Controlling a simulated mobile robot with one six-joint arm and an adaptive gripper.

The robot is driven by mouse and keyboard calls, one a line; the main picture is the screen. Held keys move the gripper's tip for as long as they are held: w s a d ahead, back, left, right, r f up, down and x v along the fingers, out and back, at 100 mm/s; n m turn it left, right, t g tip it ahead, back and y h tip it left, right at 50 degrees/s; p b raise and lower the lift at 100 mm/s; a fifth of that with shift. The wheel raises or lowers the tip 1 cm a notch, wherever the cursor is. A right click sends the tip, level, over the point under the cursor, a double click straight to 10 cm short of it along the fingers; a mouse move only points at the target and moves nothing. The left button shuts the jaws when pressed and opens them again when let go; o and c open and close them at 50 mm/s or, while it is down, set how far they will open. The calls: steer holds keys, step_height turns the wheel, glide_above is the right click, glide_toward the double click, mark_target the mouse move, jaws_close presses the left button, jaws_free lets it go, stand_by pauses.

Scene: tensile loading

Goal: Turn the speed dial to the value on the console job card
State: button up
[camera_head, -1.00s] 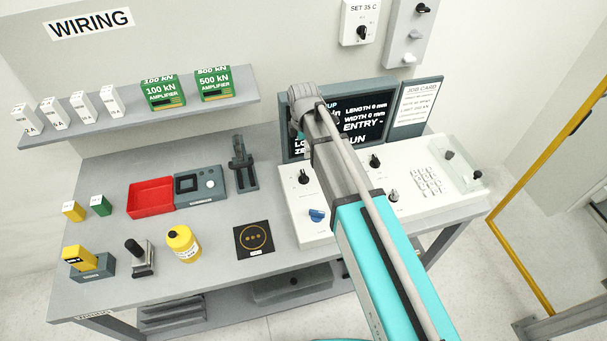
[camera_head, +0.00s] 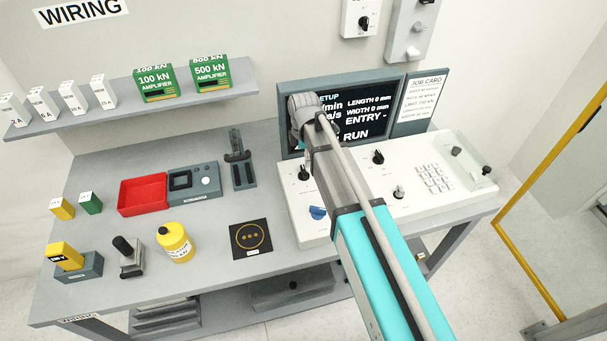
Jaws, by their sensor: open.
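The console (camera_head: 444,198) is a white sloped panel at the right of the bench. My gripper (camera_head: 332,129) is mostly hidden by my wrist and arm, in front of the dark screen; a small dark part shows, above the console's back edge.
My arm covers part of the console's left half and the setup screen (camera_head: 368,128). A keypad (camera_head: 434,178) and a clear-covered unit (camera_head: 468,165) lie to the right. A black pad (camera_head: 251,238), yellow bottle (camera_head: 175,242) and red tray (camera_head: 143,194) stand on the bench's left part.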

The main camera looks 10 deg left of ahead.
mark_target(304, 170)
steer(key=shift+f+b, duration=3.05)
steer(key=shift+f, duration=0.3)
steer(key=c, duration=1)
